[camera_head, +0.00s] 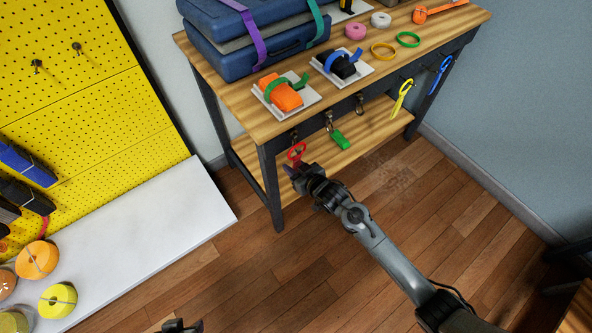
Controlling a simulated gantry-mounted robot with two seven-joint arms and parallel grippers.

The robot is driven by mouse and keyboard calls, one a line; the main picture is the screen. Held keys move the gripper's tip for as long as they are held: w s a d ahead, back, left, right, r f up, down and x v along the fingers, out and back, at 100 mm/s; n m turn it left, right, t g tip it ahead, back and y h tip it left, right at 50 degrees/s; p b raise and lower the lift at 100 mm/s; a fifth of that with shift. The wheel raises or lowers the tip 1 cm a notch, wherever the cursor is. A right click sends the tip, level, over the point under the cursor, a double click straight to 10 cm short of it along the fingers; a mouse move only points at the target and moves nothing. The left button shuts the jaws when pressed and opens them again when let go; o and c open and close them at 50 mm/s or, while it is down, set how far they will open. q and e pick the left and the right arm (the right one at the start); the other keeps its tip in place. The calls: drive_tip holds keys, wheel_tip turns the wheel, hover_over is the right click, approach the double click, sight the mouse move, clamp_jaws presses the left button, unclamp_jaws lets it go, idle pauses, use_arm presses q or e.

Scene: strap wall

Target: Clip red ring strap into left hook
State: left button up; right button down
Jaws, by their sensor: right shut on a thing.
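The red ring strap (297,151) is at the tip of my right gripper (290,168), its ring upright just above the fingers. My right gripper is shut on the strap; the fingers hide its lower part. The left hook (294,136) hangs from the front edge of the wooden workbench (225,85), just above the ring. The ring looks very close to it, but I cannot tell whether they touch. Only the tip of my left gripper (183,326) shows at the bottom edge; its opening is unclear.
A middle hook (328,121) has a green tag (340,140) below it; a right hook (360,104) looks empty. Yellow (402,98) and blue (440,75) straps hang farther right. Orange (284,94) and black (343,65) bundles lie on the bench. A lower shelf (370,128) sits behind.

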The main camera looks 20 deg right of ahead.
drive_tip(key=shift+w+f, duration=0.1)
drive_tip(key=shift+f, duration=0.95)
drive_tip(key=c, duration=0.8)
unclamp_jaws()
drive_tip(key=shift+o, duration=0.2)
